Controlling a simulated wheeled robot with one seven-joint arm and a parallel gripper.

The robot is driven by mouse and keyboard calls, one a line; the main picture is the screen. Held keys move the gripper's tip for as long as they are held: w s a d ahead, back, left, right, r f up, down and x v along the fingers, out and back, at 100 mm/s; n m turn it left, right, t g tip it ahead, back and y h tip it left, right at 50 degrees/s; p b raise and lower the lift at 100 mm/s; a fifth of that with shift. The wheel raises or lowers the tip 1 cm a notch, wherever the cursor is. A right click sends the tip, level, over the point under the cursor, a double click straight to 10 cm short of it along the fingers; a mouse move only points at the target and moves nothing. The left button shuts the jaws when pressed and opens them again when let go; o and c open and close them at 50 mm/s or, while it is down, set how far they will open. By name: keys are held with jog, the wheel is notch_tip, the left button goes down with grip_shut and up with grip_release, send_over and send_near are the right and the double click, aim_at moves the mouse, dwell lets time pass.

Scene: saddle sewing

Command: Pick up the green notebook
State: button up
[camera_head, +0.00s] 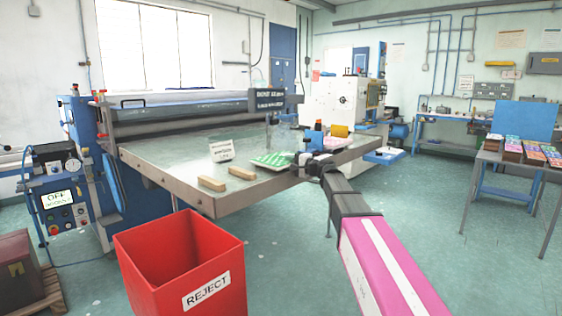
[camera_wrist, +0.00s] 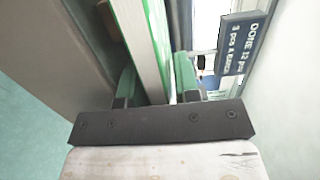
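Green notebooks (camera_head: 272,160) lie at the right front of the metal-topped table, close to my gripper (camera_head: 312,168). My gripper is small in the head view and its fingers are hard to make out there. In the wrist view, a green-covered notebook (camera_wrist: 148,45) with pale page edges runs between the two green fingers of my gripper (camera_wrist: 156,85). One finger is on each side of it, very near its faces. I cannot tell whether both fingers press on it. Its far end is out of the wrist view.
The table (camera_head: 180,170) also carries two wooden blocks (camera_head: 226,180), a small white sign (camera_head: 221,150), and blue and yellow items beside my gripper. A red reject bin (camera_head: 185,265) stands in front. Right, another table (camera_head: 490,158) holds stacks. Floor between is clear.

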grip_shut()
jog(key=shift+r, duration=0.55)
jog(key=r, duration=0.3)
jog(key=shift+s+a+r, duration=0.15)
jog(key=shift+s+r, duration=0.1)
jog(key=s+a+r, duration=0.6)
jog(key=s+a, duration=0.1)
jog(key=a, duration=0.1)
jog(key=shift+s+a+r, duration=0.15)
jog(key=shift+s+r, duration=0.05)
